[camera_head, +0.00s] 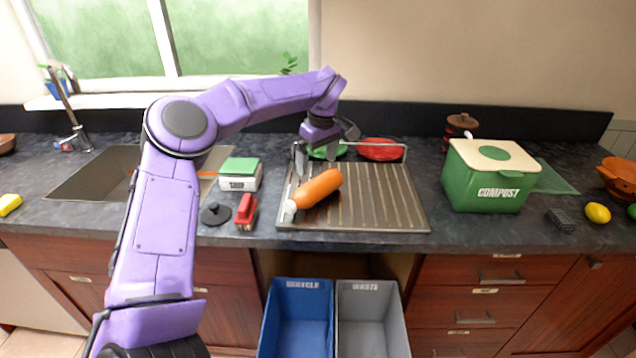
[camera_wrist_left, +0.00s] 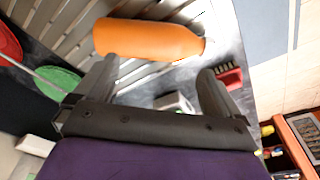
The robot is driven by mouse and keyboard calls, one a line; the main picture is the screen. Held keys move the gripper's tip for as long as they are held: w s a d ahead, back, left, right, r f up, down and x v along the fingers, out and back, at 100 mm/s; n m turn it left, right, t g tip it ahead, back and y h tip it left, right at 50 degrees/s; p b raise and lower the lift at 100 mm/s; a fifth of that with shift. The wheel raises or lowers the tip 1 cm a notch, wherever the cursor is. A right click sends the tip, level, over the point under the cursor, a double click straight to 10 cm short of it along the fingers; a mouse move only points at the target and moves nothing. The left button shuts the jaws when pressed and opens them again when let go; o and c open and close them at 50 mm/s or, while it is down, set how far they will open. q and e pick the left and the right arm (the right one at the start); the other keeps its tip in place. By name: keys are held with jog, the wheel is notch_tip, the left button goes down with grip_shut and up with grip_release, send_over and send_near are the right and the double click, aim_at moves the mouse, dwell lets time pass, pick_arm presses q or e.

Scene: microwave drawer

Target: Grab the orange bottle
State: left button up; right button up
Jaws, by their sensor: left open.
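The orange bottle (camera_head: 318,188) lies on its side on the ribbed drying rack (camera_head: 385,198), its white cap toward the front left. It also shows in the left wrist view (camera_wrist_left: 150,39), lying beyond the fingertips. My left gripper (camera_head: 327,146) is above the back left of the rack, behind the bottle. In the left wrist view its two fingers (camera_wrist_left: 158,80) are spread apart with nothing between them, and the bottle is apart from them. My right gripper shows in neither view.
A green and a red plate (camera_head: 380,149) stand at the rack's back. Left are a soap box (camera_head: 240,174), a red brush (camera_head: 246,211) and a black stopper (camera_head: 215,213). A green compost bin (camera_head: 488,178) stands right. Blue and grey bins (camera_head: 368,315) sit below the counter edge.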

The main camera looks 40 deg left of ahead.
pick_arm(q)
notch_tip(320, 180, up, 10)
jog(key=n+t+h+p, duration=0.2)
jog(key=n+t+h, duration=0.25)
jog(key=n, duration=1.15)
send_near(312, 181)
jog(key=shift+w+d+f, duration=0.15)
jog(key=shift+w+d, duration=0.05)
jog(key=shift+d, duration=0.1)
jog(key=n, duration=0.3)
jog(key=shift+w+a, duration=0.1)
jog(key=shift+w, duration=0.3)
jog(key=shift+n, duration=0.3)
jog(key=p+x, duration=0.1)
jog(key=x, duration=0.2)
jog(key=p+x, duration=0.1)
jog(key=x, duration=0.2)
jog(key=s+p+x, duration=0.1)
jog(key=x, duration=0.3)
jog(key=shift+f, duration=0.15)
jog(key=shift+w+f, duration=0.2)
jog(key=shift+f, duration=0.1)
jog(key=c, duration=1.1)
